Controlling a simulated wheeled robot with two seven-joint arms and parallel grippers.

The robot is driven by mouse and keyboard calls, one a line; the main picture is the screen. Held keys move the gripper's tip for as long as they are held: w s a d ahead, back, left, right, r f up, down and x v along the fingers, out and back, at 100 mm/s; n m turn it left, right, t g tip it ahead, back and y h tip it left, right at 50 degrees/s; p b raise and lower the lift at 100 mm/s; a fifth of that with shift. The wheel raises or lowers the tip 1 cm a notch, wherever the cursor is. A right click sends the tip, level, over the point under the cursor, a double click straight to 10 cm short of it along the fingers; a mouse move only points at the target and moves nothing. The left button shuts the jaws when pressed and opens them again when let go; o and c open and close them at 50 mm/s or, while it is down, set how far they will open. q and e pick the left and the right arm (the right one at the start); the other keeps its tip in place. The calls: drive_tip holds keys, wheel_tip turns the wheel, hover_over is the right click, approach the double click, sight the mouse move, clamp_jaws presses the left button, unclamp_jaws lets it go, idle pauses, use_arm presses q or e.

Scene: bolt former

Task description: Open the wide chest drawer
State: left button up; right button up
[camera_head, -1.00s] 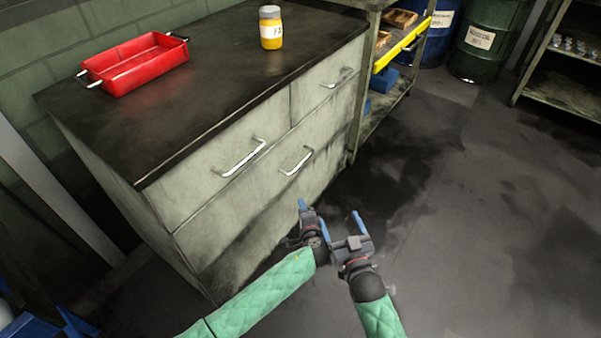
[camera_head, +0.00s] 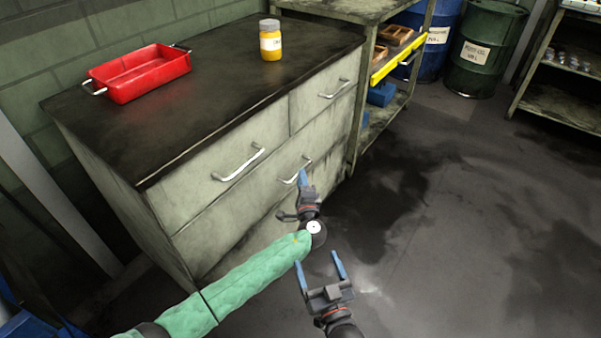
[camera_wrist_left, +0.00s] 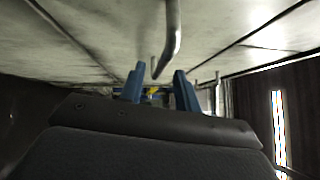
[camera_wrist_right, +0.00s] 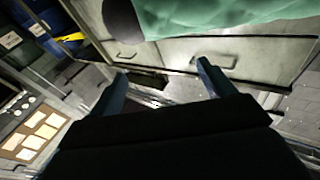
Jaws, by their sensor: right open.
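The grey-green chest has a wide lower drawer (camera_head: 235,217) with a metal bar handle (camera_head: 288,179); its front looks closed. My left gripper (camera_head: 303,178) is at this handle, its fingers partly overlapping it in the head view. In the left wrist view the fingers are apart, and a handle bar (camera_wrist_left: 172,40) shows between them, with gaps on both sides. My right gripper (camera_head: 321,268) is open and empty, over the floor in front of the chest. In the right wrist view its fingers are spread, with the chest front beyond.
Two upper drawers with handles (camera_head: 240,163) (camera_head: 334,89) sit above. A red tray (camera_head: 140,75) and a yellow jar (camera_head: 270,42) stand on the chest top. A shelf with a yellow edge (camera_head: 395,62) adjoins at the right. The floor (camera_head: 450,220) to the right is clear.

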use_arm(q)
drive_tip(key=shift+w+a+r, duration=0.15)
drive_tip(key=shift+w+a, duration=0.05)
drive_tip(key=shift+w, duration=0.8)
drive_tip(key=shift+w+a+r, duration=0.1)
drive_tip(key=shift+w+a, duration=0.05)
drive_tip(key=shift+w, duration=0.8)
clamp_jaws()
